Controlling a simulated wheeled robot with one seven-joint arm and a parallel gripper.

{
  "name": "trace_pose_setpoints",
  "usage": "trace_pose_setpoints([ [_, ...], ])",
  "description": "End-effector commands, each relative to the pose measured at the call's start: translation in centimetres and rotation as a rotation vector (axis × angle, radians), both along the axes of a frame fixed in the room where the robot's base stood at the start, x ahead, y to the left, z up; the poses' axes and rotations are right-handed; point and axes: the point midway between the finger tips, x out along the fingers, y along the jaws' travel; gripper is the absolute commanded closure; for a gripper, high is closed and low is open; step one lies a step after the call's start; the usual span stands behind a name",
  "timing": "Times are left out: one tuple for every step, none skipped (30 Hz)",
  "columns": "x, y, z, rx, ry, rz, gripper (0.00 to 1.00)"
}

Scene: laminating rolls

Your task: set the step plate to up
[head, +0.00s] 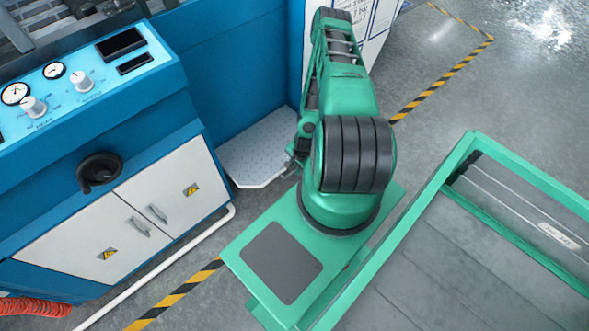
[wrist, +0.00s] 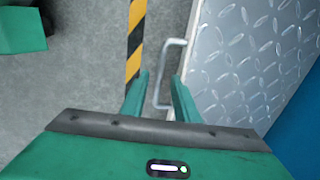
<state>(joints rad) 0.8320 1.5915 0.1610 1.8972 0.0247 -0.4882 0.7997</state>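The step plate (head: 262,150) is a light grey tread-patterned metal sheet. It looks flat and lowered, jutting from the foot of the blue machine in the head view. In the wrist view the plate (wrist: 255,65) fills the upper right, with a light grey bar handle (wrist: 165,68) on its near edge. My gripper (wrist: 160,76) is open, its two green fingers apart with the handle showing between their tips. I cannot tell whether they touch it. In the head view, my gripper (head: 292,163) is at the plate's right edge, mostly hidden by my arm.
The blue machine (head: 246,62) stands behind the plate, with a control cabinet (head: 135,215) to the left. A white pipe (head: 165,258) runs along the cabinet's foot. Yellow-black tape (head: 175,297) marks the floor. A white panel (head: 375,30) stands behind my arm.

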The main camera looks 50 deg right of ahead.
Motion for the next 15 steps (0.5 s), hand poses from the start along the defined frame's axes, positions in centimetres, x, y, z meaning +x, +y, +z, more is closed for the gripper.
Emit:
trace_pose_setpoints([
  [0.06,0.02,-0.35,0.0,0.0,0.0,0.72],
  [0.07,0.02,-0.48,0.0,0.0,0.0,0.72],
  [0.09,0.01,-0.58,0.0,0.0,0.0,0.72],
  [0.1,0.01,-0.64,0.0,0.0,0.0,0.72],
  [0.11,0.01,-0.67,0.0,0.0,0.0,0.72],
  [0.12,0.01,-0.7,0.0,0.0,0.0,0.72],
  [0.12,0.01,-0.7,0.0,0.0,0.0,0.72],
  [0.12,0.01,-0.7,0.0,0.0,0.0,0.72],
  [0.13,0.0,-0.69,0.0,0.0,0.0,0.72],
  [0.12,0.0,-0.69,0.0,0.0,0.0,0.72],
  [0.13,0.0,-0.68,0.0,0.0,0.0,0.72],
  [0.13,0.0,-0.68,0.0,0.0,0.0,0.74],
  [0.13,0.0,-0.68,0.0,0.0,0.0,0.82],
  [0.13,0.0,-0.68,0.0,0.0,0.0,0.89],
  [0.12,0.0,-0.67,0.0,0.0,0.0,0.98],
])
